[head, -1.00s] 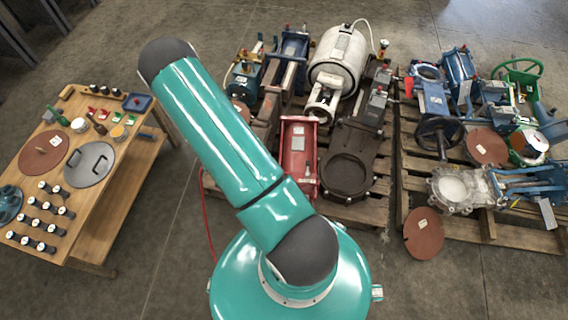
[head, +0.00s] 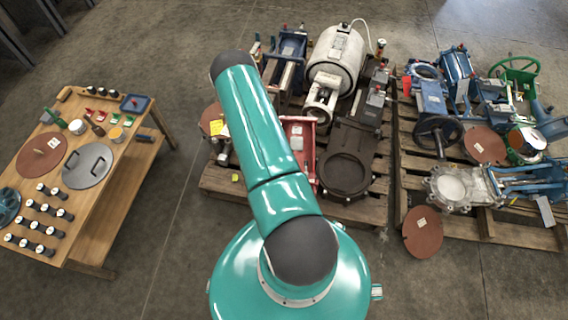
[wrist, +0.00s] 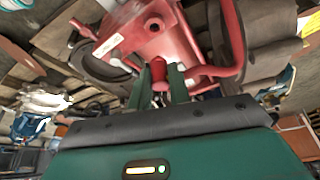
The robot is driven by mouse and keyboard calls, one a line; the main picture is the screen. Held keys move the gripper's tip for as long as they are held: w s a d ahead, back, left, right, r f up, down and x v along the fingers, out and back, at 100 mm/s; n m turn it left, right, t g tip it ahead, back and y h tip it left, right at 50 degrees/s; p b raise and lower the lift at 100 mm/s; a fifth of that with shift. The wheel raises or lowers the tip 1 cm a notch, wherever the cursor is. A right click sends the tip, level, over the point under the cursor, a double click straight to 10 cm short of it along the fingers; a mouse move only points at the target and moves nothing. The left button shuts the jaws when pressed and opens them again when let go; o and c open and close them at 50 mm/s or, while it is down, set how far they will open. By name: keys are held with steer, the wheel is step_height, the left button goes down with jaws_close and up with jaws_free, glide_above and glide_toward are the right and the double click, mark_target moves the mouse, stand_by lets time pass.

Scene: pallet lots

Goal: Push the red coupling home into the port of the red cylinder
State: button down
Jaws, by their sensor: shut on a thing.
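The red cylinder (head: 297,140) lies on the middle pallet in the head view, partly hidden behind my arm. In the wrist view its red body (wrist: 155,35) fills the upper middle, with a white label and a dark round port (wrist: 153,25) in its face. My gripper (wrist: 162,78) has green fingers shut on the red coupling (wrist: 174,77). The coupling's tip is just below the cylinder in the picture; the port looks uncovered and apart from it. My gripper and the coupling are hidden in the head view.
A red hose (wrist: 232,35) curves down at the right in the wrist view. A dark gate valve (head: 348,172) stands right of the cylinder, and a white tank (head: 337,52) behind it. A wooden table (head: 112,205) with parts is at left; floor between is clear.

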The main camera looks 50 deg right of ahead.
steer(key=shift+f, duration=0.1)
steer(key=shift+f, duration=2.75)
steer(key=shift+a, duration=0.15)
steer(key=shift+f, duration=0.6)
steer(key=c, duration=1.2)
jaws_free()
steer(key=v, duration=1.3)
steer(key=shift+r, duration=0.4)
